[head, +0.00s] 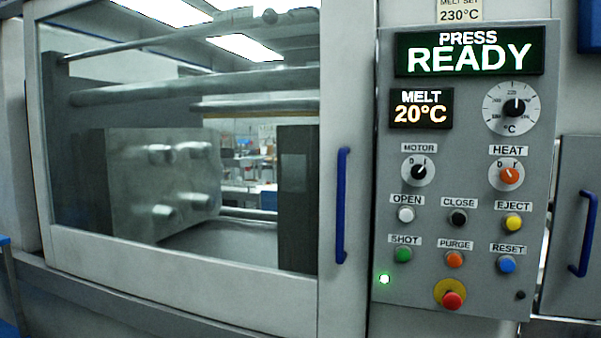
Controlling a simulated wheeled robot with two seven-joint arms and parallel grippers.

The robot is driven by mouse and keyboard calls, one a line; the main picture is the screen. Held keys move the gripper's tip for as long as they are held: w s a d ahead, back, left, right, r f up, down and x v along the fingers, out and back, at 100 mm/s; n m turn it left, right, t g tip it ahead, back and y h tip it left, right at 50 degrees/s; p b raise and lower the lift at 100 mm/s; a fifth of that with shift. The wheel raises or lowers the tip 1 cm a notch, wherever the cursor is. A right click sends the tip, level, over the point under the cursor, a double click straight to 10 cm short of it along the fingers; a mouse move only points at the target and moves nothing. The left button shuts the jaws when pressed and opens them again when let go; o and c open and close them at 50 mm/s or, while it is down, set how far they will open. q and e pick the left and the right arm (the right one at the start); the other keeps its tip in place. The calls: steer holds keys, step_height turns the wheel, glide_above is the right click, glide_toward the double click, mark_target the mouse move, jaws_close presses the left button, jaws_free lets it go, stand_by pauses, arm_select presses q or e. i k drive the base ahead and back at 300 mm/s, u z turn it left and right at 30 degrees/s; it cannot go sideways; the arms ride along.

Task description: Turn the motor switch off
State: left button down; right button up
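The motor switch (418,172) is a black rotary knob on a round white dial, under a MOTOR label on the grey control panel (385,215). Marks show at the top left and top right of its dial. Its pointer appears to tilt to the upper right, toward the I mark, but it is small. The display (468,53) reads PRESS READY. Neither of my grippers is in view.
The orange heat knob (510,175) sits right of the motor switch, with the temperature dial (512,108) above. Several push buttons and a red emergency stop (452,299) lie below. A blue door handle (342,205) sticks out to the left. A green lamp (384,279) is lit.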

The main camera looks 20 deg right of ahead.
mark_target(418, 172)
steer(key=u, duration=0.25)
steer(key=i, duration=1.65)
steer(key=z, duration=1.2)
